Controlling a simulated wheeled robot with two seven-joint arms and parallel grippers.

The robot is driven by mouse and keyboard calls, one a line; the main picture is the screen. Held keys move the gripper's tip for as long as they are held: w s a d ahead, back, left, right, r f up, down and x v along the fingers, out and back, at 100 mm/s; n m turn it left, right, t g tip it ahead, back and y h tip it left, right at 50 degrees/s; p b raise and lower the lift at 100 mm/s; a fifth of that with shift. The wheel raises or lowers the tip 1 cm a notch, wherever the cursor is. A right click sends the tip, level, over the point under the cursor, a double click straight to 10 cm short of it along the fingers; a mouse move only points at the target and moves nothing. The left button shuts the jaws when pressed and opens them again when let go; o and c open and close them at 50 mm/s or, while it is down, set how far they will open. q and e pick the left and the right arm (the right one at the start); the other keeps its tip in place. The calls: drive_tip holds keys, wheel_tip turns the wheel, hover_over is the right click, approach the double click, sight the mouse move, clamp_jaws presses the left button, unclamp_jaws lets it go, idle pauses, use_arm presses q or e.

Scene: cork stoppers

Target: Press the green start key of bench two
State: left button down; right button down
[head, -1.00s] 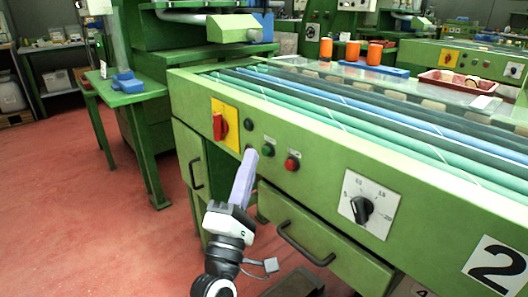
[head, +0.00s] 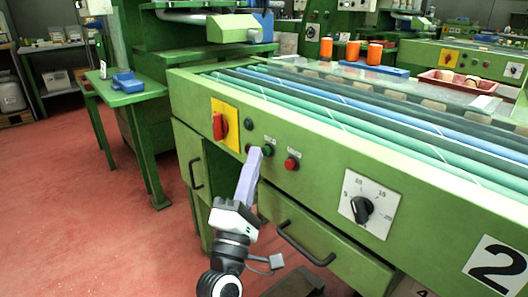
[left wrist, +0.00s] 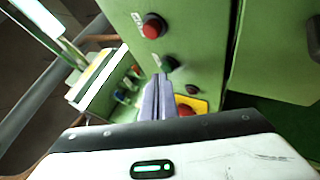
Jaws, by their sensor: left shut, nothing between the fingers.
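The green start key (head: 267,150) is a small round button on the front panel of bench two (head: 333,156), left of a red button (head: 291,164). It also shows as a dark round button in the left wrist view (left wrist: 171,62), with the red button (left wrist: 153,26) beyond it. My left gripper (head: 256,151) is shut and empty, its pale lilac fingers pointing up at the panel just left of the green key. In the left wrist view its fingertips (left wrist: 161,78) are close below the key. I cannot tell whether they touch the panel. My right gripper is not in view.
A red rotary switch (head: 219,127) on a yellow plate is left of the key. A dial (head: 368,203) is farther right, above the number 2 sign (head: 497,266). Drawer handles (head: 305,244) stick out below. Red floor (head: 70,200) lies clear at left.

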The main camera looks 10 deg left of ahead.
use_arm(q)
drive_tip(key=shift+w+d, duration=0.15)
drive_tip(key=shift+w, duration=0.1)
idle(0.6)
drive_tip(key=shift+s+a+p, duration=0.3)
drive_tip(key=shift+s+a, duration=0.2)
drive_tip(key=shift+s, duration=0.2)
drive_tip(key=s+a, duration=0.1)
drive_tip(key=s, duration=0.1)
drive_tip(key=s+a+p, duration=0.1)
drive_tip(key=s+a, duration=0.1)
idle(0.8)
